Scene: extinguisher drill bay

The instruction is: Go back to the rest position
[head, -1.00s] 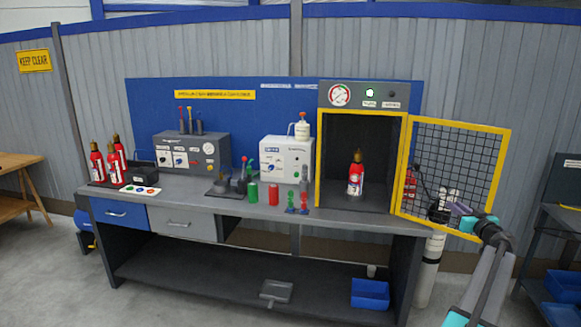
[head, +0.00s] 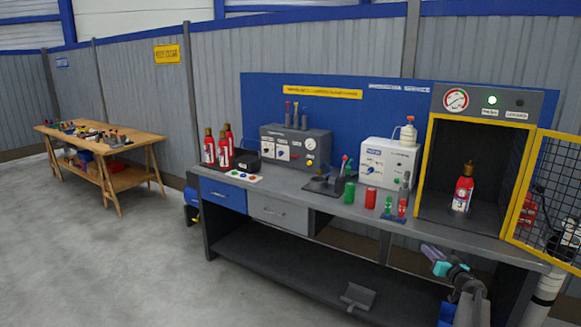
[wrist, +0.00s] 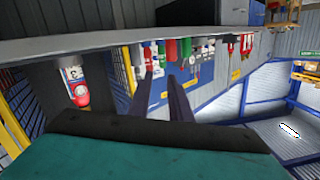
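My gripper (head: 428,250) is low in front of the grey workbench (head: 290,197), below the yellow-framed test cabinet. In the wrist view its two dark fingers (wrist: 160,78) stand apart with nothing between them, so it is open and empty. A red extinguisher (head: 463,193) with a white label stands upright inside the cabinet (head: 424,160), whose mesh door (head: 550,190) hangs open to the right. The extinguisher also shows at the left of the tilted wrist view (wrist: 72,82), clear of the fingers.
Several red extinguishers (head: 209,148) stand at the bench's left end. A white box (head: 388,165) and green and red cylinders (head: 370,197) stand on the bench. A wooden table (head: 140,143) is at the far left. The grey floor (head: 120,260) at left is open.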

